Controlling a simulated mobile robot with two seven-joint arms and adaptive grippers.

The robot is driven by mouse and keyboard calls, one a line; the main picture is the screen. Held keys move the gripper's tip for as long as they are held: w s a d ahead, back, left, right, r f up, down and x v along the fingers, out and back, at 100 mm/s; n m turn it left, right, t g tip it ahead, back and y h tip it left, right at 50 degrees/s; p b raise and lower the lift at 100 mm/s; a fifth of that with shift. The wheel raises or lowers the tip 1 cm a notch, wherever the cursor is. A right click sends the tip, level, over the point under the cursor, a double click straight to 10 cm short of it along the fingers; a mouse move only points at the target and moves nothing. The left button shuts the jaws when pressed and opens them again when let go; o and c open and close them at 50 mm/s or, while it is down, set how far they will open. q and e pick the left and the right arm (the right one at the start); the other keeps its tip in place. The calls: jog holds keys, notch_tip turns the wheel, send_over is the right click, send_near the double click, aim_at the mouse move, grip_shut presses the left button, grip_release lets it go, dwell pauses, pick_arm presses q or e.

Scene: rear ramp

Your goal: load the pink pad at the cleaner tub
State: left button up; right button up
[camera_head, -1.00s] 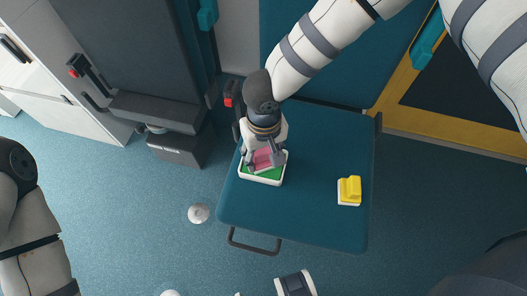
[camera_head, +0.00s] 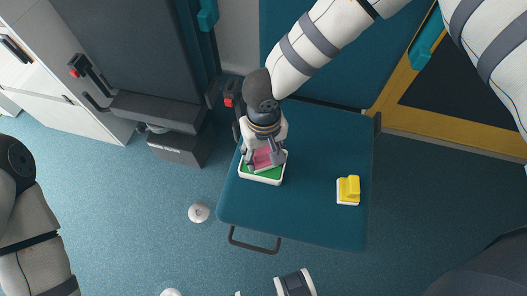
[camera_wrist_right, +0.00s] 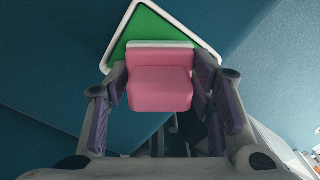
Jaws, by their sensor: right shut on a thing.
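The pink pad (camera_head: 263,158) has a pink block grip and a white edge that shows in the wrist view (camera_wrist_right: 160,88). My right gripper (camera_head: 265,162) is shut on it, with one finger on each side of the pink block. The cleaner tub (camera_head: 262,180), white-rimmed with a green inside, stands on the teal table; its green inside also shows in the wrist view (camera_wrist_right: 145,28). The pad is over the tub's green area; I cannot tell whether it touches it. My left gripper is not in view.
A yellow block on a white base (camera_head: 348,190) stands at the right of the teal table (camera_head: 310,220). The table between it and the tub is clear. A dark handle (camera_head: 254,245) sticks out at the front edge. A small white dome (camera_head: 198,213) is on the floor.

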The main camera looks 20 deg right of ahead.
aim_at(263, 149)
notch_tip(263, 149, up, 6)
jog(key=p, duration=0.2)
jog(key=shift+w+r+p, duration=0.1)
jog(key=shift+r+p, duration=0.15)
jog(key=shift+p, duration=0.15)
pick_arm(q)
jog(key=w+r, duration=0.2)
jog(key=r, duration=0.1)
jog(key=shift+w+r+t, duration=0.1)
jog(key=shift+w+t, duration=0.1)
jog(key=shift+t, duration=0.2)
pick_arm(e)
jog(key=shift+f, duration=0.1)
